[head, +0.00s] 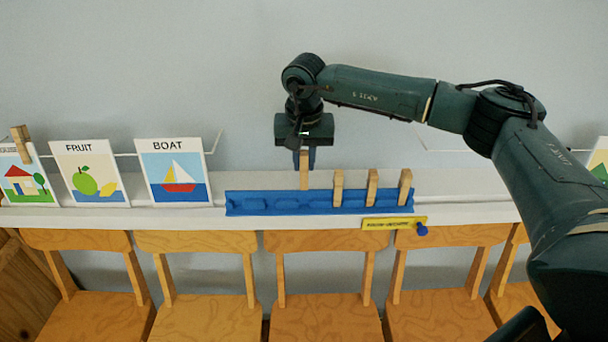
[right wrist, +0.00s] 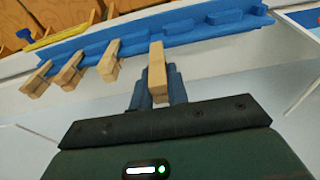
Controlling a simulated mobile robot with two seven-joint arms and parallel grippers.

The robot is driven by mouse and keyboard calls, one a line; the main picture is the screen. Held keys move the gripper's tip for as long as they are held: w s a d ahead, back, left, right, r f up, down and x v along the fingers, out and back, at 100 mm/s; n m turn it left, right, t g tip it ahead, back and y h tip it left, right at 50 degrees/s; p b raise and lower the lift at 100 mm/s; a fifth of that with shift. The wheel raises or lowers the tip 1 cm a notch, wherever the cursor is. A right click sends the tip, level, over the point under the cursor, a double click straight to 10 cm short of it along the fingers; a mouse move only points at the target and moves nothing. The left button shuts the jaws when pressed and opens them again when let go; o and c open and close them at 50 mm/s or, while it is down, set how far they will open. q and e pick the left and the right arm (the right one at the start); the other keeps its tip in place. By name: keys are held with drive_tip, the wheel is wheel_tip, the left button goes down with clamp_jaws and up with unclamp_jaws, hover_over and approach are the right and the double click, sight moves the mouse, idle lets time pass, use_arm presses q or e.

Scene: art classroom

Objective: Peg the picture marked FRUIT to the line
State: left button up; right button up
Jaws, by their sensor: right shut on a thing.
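The FRUIT picture (head: 78,158), a white card with a green apple and a yellow fruit, stands on the white ledge against the thin line (head: 128,154), with no peg on it. My right gripper (head: 304,160) points down over the blue rack (head: 265,203) and is shut on a wooden peg (head: 304,178). The peg also shows between the fingers in the right wrist view (right wrist: 157,72). Its lower end is at the rack's edge; I cannot tell whether it touches. Several other pegs (head: 338,188) stand upright in the rack. My left gripper is not in view.
A BOAT picture (head: 169,147) stands right of FRUIT. A house picture (head: 18,190) at the far left has a peg (head: 20,140) at its top. A yellow label (head: 390,222) is on the ledge front. Wooden chairs (head: 195,242) line up below the ledge (head: 465,212).

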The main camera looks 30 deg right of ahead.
sight(304, 167)
drive_tip(key=shift+r, duration=0.5)
drive_tip(key=shift+s+a+r+p, duration=0.2)
drive_tip(key=shift+s+a, duration=0.15)
drive_tip(key=shift+s, duration=0.4)
drive_tip(key=shift+s+a+r+p, duration=0.15)
drive_tip(key=shift+s+a, duration=0.25)
drive_tip(key=shift+s, duration=0.4)
drive_tip(key=shift+s+a+r+p, duration=0.1)
drive_tip(key=shift+s+a+p, duration=0.2)
drive_tip(key=shift+s, duration=0.45)
drive_tip(key=shift+a, duration=0.1)
